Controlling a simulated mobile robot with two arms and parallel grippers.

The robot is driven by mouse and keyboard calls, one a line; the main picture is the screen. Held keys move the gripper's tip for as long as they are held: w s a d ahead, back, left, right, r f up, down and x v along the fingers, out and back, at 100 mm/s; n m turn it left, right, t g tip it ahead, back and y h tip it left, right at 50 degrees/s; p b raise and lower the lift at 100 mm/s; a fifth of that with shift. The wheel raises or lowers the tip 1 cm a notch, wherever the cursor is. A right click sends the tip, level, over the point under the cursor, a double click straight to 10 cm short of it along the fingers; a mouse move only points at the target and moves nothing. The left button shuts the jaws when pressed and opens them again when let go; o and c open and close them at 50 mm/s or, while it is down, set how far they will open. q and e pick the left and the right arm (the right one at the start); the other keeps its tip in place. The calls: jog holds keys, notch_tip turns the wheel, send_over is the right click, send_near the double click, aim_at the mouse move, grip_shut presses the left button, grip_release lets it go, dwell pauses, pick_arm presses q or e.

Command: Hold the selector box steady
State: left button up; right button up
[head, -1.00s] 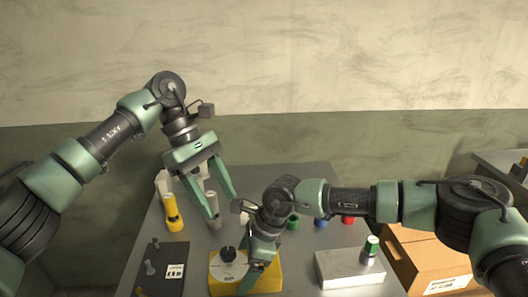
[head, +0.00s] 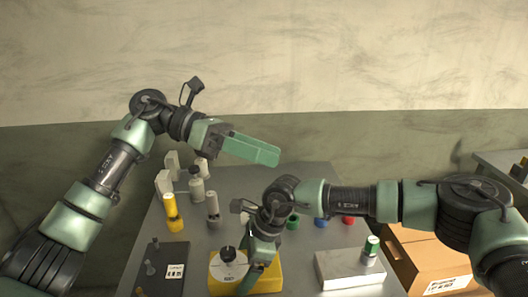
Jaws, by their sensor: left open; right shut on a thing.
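The selector box (head: 271,283) is yellow, with a pale round dial plate and a black knob (head: 228,254) on top. It sits at the front middle of the table. My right gripper (head: 251,277) points down over its right half and is shut on it; the gripper and wrist hide part of the box. My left gripper (head: 272,156) is open and empty, raised above the back of the table and pointing right. It is seen side-on, so one finger mostly covers the other.
A yellow bottle (head: 173,213) and grey bottles (head: 213,208) stand on the left. A dark board with pegs (head: 174,252) lies at front left. Green, blue (head: 320,221) and red caps stand behind my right arm.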

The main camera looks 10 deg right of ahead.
jog(key=shift+r, duration=0.1)
jog(key=o, duration=1.9)
